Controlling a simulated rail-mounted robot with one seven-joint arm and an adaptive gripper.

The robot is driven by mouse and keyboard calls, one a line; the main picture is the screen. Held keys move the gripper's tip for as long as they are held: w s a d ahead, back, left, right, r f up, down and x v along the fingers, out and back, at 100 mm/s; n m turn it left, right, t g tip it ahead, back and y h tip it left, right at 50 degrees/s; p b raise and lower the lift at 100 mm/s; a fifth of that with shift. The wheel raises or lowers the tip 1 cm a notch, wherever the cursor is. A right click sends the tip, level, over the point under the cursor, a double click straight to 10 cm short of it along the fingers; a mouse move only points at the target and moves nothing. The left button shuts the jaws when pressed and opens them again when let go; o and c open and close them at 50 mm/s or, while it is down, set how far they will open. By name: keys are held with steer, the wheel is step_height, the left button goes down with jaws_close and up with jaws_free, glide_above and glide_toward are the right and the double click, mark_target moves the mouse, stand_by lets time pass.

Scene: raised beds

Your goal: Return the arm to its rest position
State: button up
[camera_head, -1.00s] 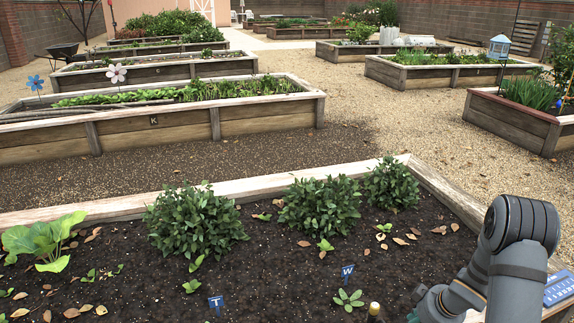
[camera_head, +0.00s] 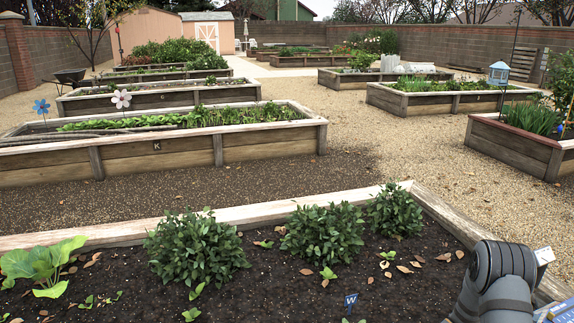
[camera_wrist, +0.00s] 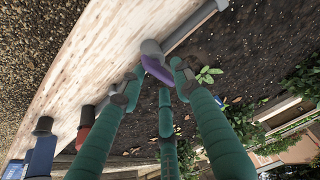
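My arm (camera_head: 500,285) stands at the lower right in the head view, over the near bed's right corner. My gripper is below the frame there. In the wrist view my gripper (camera_wrist: 157,82) has long teal fingers whose tips stand apart, with soil visible between them. A purple item (camera_wrist: 157,70) and a grey rounded piece (camera_wrist: 150,48) show just past the tips, near the wooden bed edge (camera_wrist: 110,45). I cannot tell whether the fingers touch them.
The near bed holds bushy plants (camera_head: 325,232), seedlings and a blue W marker (camera_head: 351,301). Blue items (camera_head: 560,312) lie at the lower right, beside my arm. A grey bar (camera_wrist: 195,25) runs along the wooden edge. Gravel (camera_head: 400,150) lies open behind the bed.

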steer(key=shift+r+p, duration=0.3)
steer(key=shift+r, duration=0.15)
steer(key=v, duration=1.1)
steer(key=b+x, duration=0.2)
steer(key=x, duration=1)
steer(key=shift+f, duration=0.45)
steer(key=p+v, duration=0.5)
steer(key=v, duration=0.6)
steer(key=s+d+m+g+h, duration=0.2)
steer(key=s+d+m+g, duration=0.15)
steer(key=s, duration=0.55)
steer(key=s+d+f+m+b, duration=0.2)
steer(key=f+b, duration=0.6)
steer(key=b, duration=0.5)
steer(key=s+d+f+m+t+b, duration=0.1)
steer(key=s+d+f+m+b, duration=0.2)
steer(key=f+b, duration=0.6)
steer(key=shift+s+d+f+m+b, duration=0.2)
steer(key=shift+d+f+m+b, duration=0.5)
steer(key=shift+b, duration=1.95)
